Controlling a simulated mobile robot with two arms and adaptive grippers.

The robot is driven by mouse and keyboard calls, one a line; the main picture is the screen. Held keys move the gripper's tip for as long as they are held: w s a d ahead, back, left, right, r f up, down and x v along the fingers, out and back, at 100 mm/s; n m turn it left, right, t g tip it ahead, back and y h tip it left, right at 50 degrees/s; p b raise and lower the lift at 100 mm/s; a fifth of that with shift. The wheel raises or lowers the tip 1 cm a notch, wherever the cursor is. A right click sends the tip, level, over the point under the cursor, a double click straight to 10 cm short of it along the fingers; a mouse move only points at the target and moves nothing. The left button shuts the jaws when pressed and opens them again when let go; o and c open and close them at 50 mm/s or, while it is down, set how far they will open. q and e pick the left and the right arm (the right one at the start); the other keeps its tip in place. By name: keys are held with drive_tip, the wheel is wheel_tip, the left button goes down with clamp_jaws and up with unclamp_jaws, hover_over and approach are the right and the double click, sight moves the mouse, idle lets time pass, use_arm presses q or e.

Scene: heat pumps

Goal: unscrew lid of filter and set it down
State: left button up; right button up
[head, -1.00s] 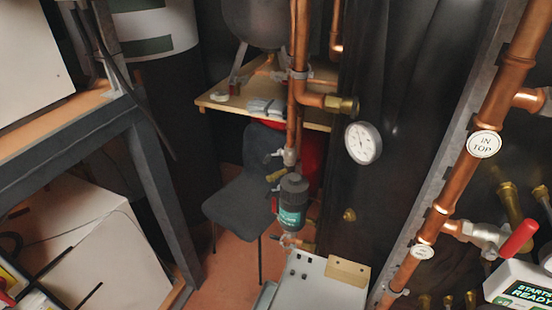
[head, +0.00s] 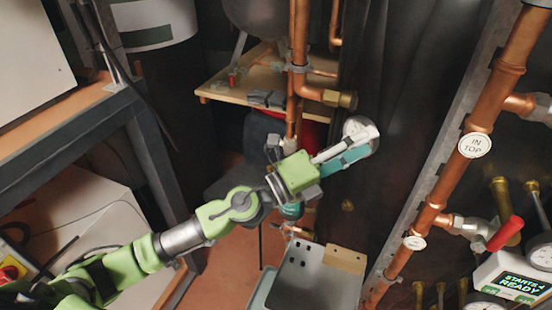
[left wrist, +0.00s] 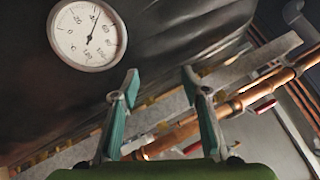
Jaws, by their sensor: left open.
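The filter (head: 291,211) is a dark upright canister with a teal label on the vertical copper pipe in the middle of the head view. Its lid is hidden behind my left arm. My left gripper (head: 372,140) reaches across in front of the filter, with its fingers pointing up and right, past the filter, towards the round gauge (head: 352,124). In the left wrist view my left gripper (left wrist: 160,74) is open, with nothing between its fingers. The filter does not show there. My right gripper is out of view.
The gauge also shows in the left wrist view (left wrist: 87,35), on a dark wrapped surface. A thick copper pipe (head: 455,175) with a red-handled valve (head: 505,233) runs down the right. A grey box (head: 318,275) stands below the filter. A wooden shelf (head: 222,97) is behind.

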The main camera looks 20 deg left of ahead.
use_arm(q)
drive_tip(key=w+a+f+m+g+y, duration=0.2)
drive_tip(key=a+f+m+g, duration=0.15)
drive_tip(key=f+m, duration=0.2)
drive_tip(key=w+a+f+m+g+y, duration=0.2)
drive_tip(key=f+m+g+y, duration=0.15)
drive_tip(key=f+m, duration=0.2)
drive_tip(key=w+a+f+y, duration=0.2)
drive_tip(key=a+f+y, duration=0.1)
drive_tip(key=a, duration=0.5)
drive_tip(key=w+a+f+y, duration=0.2)
drive_tip(key=a+y, duration=0.1)
drive_tip(key=a, duration=0.4)
drive_tip(key=shift+g, duration=0.3)
drive_tip(key=b+x, duration=0.1)
drive_tip(key=x, duration=0.1)
drive_tip(key=b+x, duration=0.3)
drive_tip(key=x, duration=0.2)
drive_tip(key=shift+s+d+f, duration=0.1)
drive_tip(key=shift+s+f, duration=0.1)
drive_tip(key=shift+s, duration=0.05)
drive_tip(key=shift+b+x, duration=0.9)
drive_tip(key=shift+w+r, duration=0.1)
drive_tip(key=shift+r, duration=0.05)
drive_tip(key=shift+d, duration=0.1)
drive_tip(key=c, duration=1.1)
